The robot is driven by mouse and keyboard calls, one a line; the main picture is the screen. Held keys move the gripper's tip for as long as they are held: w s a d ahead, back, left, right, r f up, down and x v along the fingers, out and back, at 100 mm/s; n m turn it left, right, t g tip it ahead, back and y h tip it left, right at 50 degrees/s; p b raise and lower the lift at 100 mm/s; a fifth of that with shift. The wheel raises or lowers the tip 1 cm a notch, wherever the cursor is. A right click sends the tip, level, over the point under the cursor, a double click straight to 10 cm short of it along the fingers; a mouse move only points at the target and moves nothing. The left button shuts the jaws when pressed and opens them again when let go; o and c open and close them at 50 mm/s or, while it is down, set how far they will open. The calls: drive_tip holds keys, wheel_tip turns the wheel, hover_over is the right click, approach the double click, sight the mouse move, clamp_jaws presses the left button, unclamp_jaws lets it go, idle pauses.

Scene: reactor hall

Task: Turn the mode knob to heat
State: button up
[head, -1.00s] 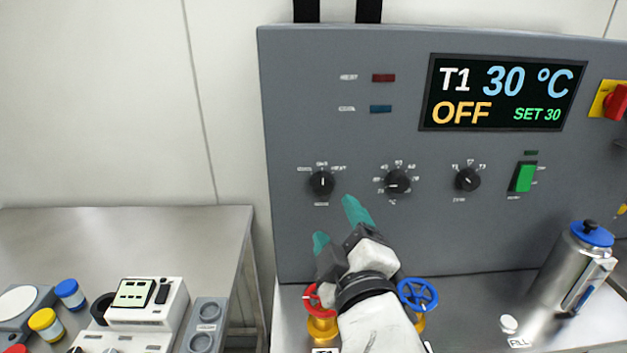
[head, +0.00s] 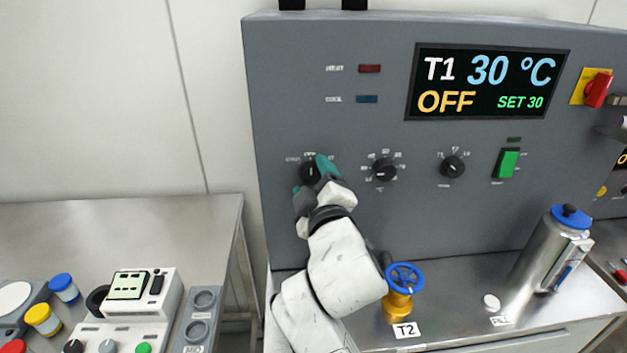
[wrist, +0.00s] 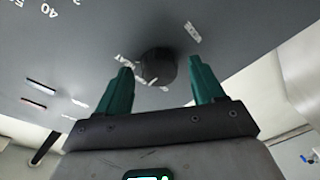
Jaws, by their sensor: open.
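The mode knob (head: 309,172) is a round black knob at the left of the grey panel. In the head view my gripper (head: 310,177) is at it, with one green finger to its upper right and one to its lower left. In the wrist view the knob (wrist: 157,66) lies ahead, between the two open green fingers (wrist: 163,88); I cannot tell whether they touch it. The display (head: 488,83) reads T1, 30 °C, OFF, SET 30. The heat lamp (head: 369,69) is dark red and the lamp below it (head: 367,99) dark blue. The knob's pointer is hidden.
A temperature knob (head: 385,170) and a smaller selector knob (head: 452,167) sit right of the mode knob. Further right are a green switch (head: 507,163) and a red-yellow switch (head: 597,90). A blue valve wheel (head: 404,277) and a steel flask (head: 553,250) stand below.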

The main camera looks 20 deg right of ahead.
drive_tip(key=shift+c, duration=0.5)
drive_tip(key=c, duration=1)
drive_tip(key=shift+o, duration=0.2)
drive_tip(key=shift+f+b, duration=0.1)
drive_tip(key=shift+b, duration=0.2)
drive_tip(key=shift+f+m+b, duration=0.15)
drive_tip(key=shift+m+b, duration=0.8)
drive_tip(key=shift+m, duration=0.05)
drive_tip(key=m+b, duration=0.2)
drive_tip(key=shift+a+f+m+t+b, duration=0.1)
drive_tip(key=shift+m+t+b, duration=0.2)
drive_tip(key=m+b, duration=0.3)
drive_tip(key=shift+h, duration=0.3)
drive_tip(key=shift+m+t+b, duration=0.3)
drive_tip(key=shift+m+b, duration=0.75)
drive_tip(key=shift+m, duration=0.25)
drive_tip(key=shift+r, duration=0.2)
